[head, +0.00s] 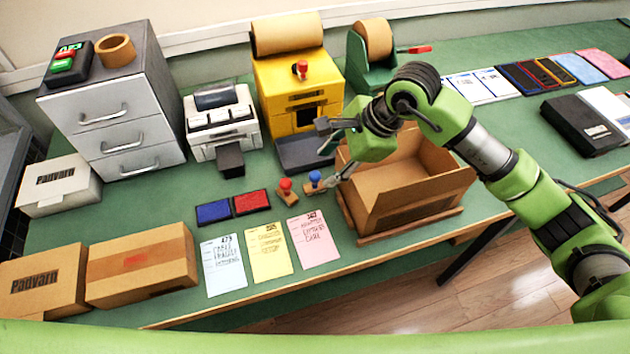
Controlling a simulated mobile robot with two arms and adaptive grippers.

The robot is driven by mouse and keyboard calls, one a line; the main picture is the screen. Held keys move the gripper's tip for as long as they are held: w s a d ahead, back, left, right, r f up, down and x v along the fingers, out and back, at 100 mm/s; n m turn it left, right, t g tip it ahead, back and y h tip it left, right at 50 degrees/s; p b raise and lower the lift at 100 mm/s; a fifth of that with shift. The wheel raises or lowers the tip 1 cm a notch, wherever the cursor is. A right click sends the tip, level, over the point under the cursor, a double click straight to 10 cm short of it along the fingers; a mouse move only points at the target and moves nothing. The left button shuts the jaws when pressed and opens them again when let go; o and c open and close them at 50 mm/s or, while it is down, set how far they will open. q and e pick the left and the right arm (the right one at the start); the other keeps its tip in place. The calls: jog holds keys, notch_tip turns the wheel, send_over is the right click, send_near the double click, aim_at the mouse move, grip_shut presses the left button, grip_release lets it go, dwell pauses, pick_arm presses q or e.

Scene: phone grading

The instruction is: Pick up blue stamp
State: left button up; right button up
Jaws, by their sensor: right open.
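The blue stamp (315,180), with a blue knob and a pale wooden base, stands on the green table beside the open cardboard box. The red stamp (287,192) stands just left of it. My right gripper (327,156) reaches in from the right over the box. Its fingers are spread and empty, and the lower finger is very near the blue stamp; I cannot tell whether they touch. My left gripper is not in view.
A blue ink pad (213,212) and a red ink pad (251,202) lie left of the stamps. White, yellow and pink sheets (314,238) lie in front. The open cardboard box (408,203) is close on the right. A yellow machine (300,85) stands behind.

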aim_at(318, 175)
jog(key=x, duration=0.3)
jog(key=shift+w+f, duration=0.1)
jog(key=shift+f, duration=0.1)
jog(key=shift+w+a+f+p, duration=0.2)
jog(key=shift+f+p, duration=0.25)
jog(key=shift+p, duration=0.25)
jog(key=shift+p+x, duration=0.8)
jog(key=shift+x, duration=1.45)
jog(key=shift+w+d, duration=0.15)
jog(key=shift+d, duration=0.05)
grip_shut()
